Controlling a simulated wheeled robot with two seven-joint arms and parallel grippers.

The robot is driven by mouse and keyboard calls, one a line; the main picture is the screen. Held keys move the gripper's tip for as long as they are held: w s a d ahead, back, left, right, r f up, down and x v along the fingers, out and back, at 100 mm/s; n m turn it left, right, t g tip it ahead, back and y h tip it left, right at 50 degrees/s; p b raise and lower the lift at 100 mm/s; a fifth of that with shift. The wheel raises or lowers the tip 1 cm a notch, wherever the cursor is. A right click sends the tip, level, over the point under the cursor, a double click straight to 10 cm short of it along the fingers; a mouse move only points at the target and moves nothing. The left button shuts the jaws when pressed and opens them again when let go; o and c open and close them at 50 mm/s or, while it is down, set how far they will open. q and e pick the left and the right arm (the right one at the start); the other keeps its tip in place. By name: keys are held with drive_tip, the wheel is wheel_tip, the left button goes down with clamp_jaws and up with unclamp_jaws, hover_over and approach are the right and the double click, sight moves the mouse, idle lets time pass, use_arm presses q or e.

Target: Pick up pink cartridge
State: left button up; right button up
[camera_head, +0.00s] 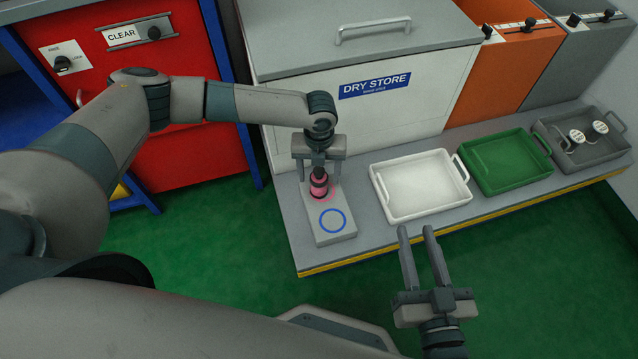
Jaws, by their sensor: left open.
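The pink cartridge (318,190) stands upright on the grey block (331,239), at its back end. It has a dark top. My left gripper (319,175) is directly above and around the cartridge's top, pointing down, with its fingers open on either side of it. Whether the fingers touch the cartridge cannot be told. My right gripper (418,234) is open and empty, over the green floor in front of the shelf, well away from the cartridge.
A blue ring (333,220) marks the block's front part. A white tray (377,185), a green tray (540,166) and a grey tray (610,160) holding small round items stand to the right. The white DRY STORE chest (300,115) rises behind.

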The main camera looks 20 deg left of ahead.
use_arm(q)
drive_tip(key=shift+f, duration=0.45)
use_arm(e)
drive_tip(key=shift+a+r, duration=0.1)
drive_tip(key=shift+r, duration=0.3)
use_arm(q)
drive_tip(key=c, duration=1.2)
drive_tip(key=shift+r, duration=0.15)
